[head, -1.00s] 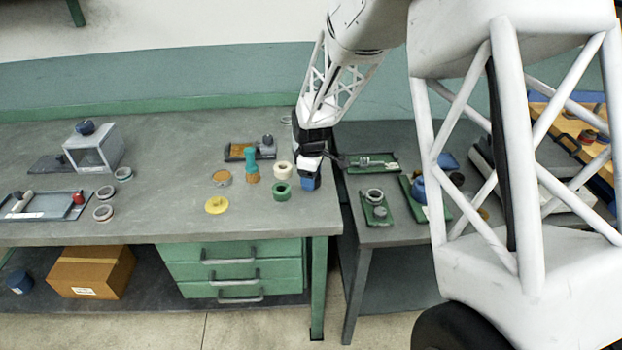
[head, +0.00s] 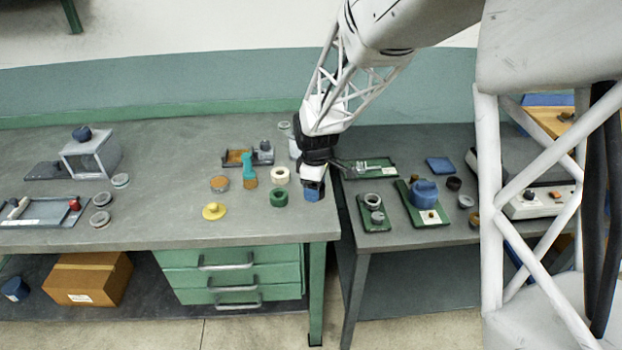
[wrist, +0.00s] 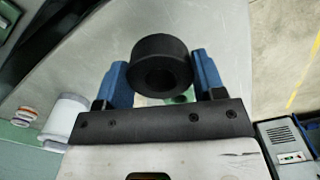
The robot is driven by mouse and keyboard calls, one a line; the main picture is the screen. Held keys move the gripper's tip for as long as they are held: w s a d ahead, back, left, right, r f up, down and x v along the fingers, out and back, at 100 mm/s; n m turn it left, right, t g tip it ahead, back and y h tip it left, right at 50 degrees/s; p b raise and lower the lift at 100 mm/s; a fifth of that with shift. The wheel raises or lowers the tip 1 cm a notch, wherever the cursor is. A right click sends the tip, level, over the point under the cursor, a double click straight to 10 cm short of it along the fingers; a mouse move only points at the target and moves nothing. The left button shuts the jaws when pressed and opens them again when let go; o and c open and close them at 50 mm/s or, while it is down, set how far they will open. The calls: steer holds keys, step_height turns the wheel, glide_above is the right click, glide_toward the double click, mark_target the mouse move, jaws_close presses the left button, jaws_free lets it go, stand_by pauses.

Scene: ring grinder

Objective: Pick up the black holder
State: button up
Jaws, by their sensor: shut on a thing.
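The black holder (wrist: 162,64) is a thick black ring with a round central hole. In the wrist view it sits between the two blue fingers of my gripper (wrist: 161,76), which is shut on it. In the head view my gripper (head: 314,190) is near the front right corner of the left table, just right of the green ring. The holder is not clearly visible there, hidden by my gripper. I cannot tell whether it touches the tabletop.
A green ring (head: 279,197), a cream ring (head: 280,175) and a yellow knobbed disc (head: 214,211) stand left of my gripper. A teal-handled tool (head: 249,171) is behind them. Green trays (head: 373,222) lie on the right table, across a narrow gap.

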steer(key=s, duration=0.3)
steer(key=s+d, duration=0.1)
steer(key=s, duration=0.4)
steer(key=shift+s+d+r, duration=0.25)
steer(key=shift+s+r, duration=0.15)
stand_by(0.4)
steer(key=w+a+r, duration=0.1)
steer(key=w+a, duration=0.3)
steer(key=w, duration=0.2)
steer(key=w+a+r, duration=0.2)
steer(key=w+a, duration=0.2)
steer(key=w, duration=0.3)
steer(key=w+a+r, duration=0.1)
steer(key=w+a, duration=0.2)
steer(key=w, duration=0.3)
steer(key=shift+w+a+r, duration=0.25)
steer(key=shift+a+r, duration=0.05)
steer(key=shift+a, duration=0.1)
steer(key=w+a+r, duration=0.2)
steer(key=w+a, duration=1.1)
steer(key=shift+w+a+r, duration=0.15)
steer(key=shift+w+a, duration=0.1)
steer(key=shift+w, duration=0.05)
steer(key=shift+f, duration=2.55)
